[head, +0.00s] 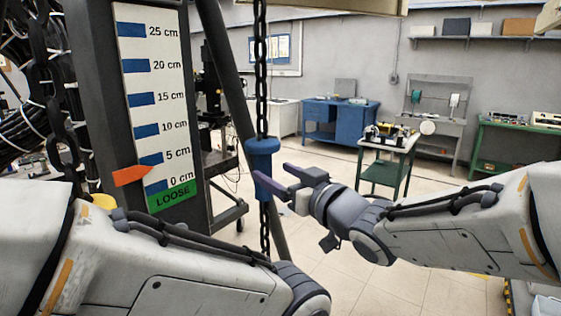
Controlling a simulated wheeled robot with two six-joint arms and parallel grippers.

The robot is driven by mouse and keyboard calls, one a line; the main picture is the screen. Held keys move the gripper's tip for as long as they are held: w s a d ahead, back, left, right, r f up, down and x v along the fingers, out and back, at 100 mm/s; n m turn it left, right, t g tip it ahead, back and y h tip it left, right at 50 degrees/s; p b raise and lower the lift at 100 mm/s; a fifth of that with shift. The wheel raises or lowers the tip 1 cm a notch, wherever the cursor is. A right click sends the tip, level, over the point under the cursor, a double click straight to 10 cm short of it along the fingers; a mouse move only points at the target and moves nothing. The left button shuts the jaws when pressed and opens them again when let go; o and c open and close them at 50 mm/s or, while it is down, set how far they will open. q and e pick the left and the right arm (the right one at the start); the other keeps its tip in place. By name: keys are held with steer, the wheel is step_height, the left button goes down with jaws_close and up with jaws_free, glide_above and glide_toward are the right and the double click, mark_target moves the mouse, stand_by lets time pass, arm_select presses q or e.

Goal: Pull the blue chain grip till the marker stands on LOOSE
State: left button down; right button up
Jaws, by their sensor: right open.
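The blue chain grip (263,152) hangs upright on a dark chain (260,70) in the middle of the head view. My right gripper (272,174) is open at the lower part of the grip. One finger crosses in front of the grip; the other fingertip shows just to its right. I cannot tell whether either finger touches it. On the white scale board (161,110), the orange marker (131,175) points between 0 cm and 5 cm, above the green LOOSE band (172,196). My left gripper is out of view.
A dark post carries the scale board, with a slanted dark bar (226,80) between board and chain. Black cables and another chain hang at the far left. A blue cabinet (339,118) and a small green cart (386,170) stand behind, with open floor between.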

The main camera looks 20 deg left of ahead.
mark_target(268, 169)
steer(key=p+x, duration=0.1)
steer(key=x, duration=0.4)
steer(key=shift+w+a, duration=0.15)
jaws_close()
stand_by(1.3)
